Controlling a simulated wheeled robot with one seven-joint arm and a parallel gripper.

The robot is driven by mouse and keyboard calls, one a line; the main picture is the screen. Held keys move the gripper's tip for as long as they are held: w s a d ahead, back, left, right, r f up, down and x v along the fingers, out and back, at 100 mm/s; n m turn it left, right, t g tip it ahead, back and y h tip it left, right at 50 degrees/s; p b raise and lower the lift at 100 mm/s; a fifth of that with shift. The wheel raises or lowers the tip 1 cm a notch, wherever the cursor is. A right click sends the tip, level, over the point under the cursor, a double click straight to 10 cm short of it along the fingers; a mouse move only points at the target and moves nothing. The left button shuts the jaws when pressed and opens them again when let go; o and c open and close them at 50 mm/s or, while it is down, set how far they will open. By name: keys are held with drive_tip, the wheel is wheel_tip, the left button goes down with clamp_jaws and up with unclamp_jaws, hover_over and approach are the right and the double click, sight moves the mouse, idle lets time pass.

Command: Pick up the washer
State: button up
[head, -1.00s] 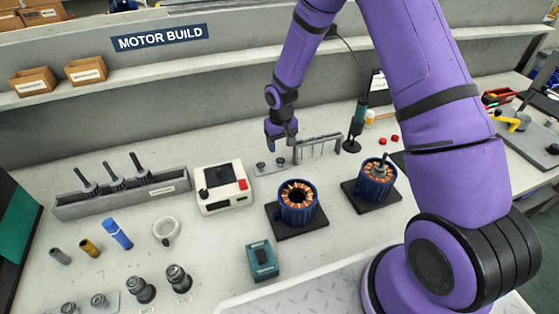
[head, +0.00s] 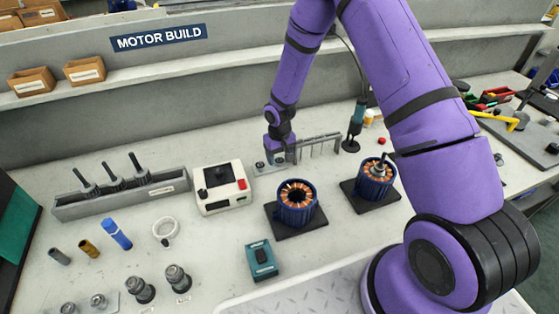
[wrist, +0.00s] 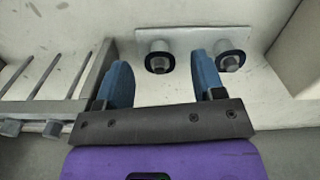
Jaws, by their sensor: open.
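In the wrist view, a small light plate (wrist: 200,40) carries two short metal pegs, each with a dark ring-like piece around it. I take these rings to be washers: a left washer (wrist: 159,66) and a right washer (wrist: 230,62). My gripper (wrist: 161,75) is open and empty, its two blue fingers to either side of the left washer; contact cannot be told. In the head view my gripper (head: 276,153) is low over the plate (head: 262,171), beside the grey slotted rack, and partly hides the pegs.
The grey slotted rack (head: 318,146) stands close to the right of my gripper in the head view. A white control box (head: 220,187) is to the left. Two copper-wound blue motor housings (head: 296,212) (head: 374,182) stand in front on dark pads. The bench wall is behind.

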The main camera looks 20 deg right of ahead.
drive_tip(key=shift+f, duration=0.25)
idle(0.3)
drive_tip(key=c, duration=0.8)
